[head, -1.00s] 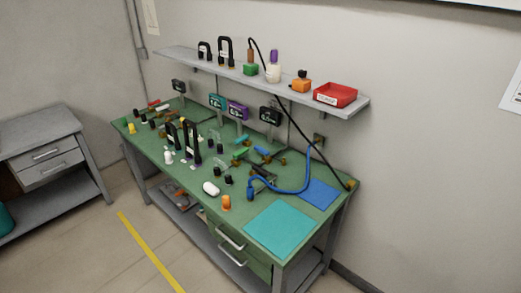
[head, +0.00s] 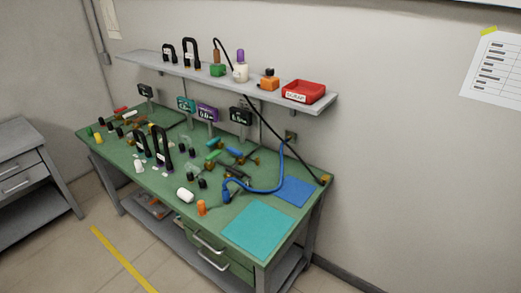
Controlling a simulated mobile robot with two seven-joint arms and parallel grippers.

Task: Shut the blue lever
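A small blue lever (head: 236,151) shows on the green workbench (head: 188,215), near the wall side of the bench's middle. It is fitted on a brass-coloured valve body. A green lever (head: 212,157) is just left of it. The blue lever is too small in view to tell its exact angle to the pipe. Neither of my grippers is in view.
A blue hose (head: 278,180) curves over the bench right of the levers. Black clamps (head: 160,148) stand to the left. A teal mat (head: 258,232) and a blue mat (head: 296,191) lie at the right end. A shelf (head: 200,75) overhangs the back. Open floor lies in front.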

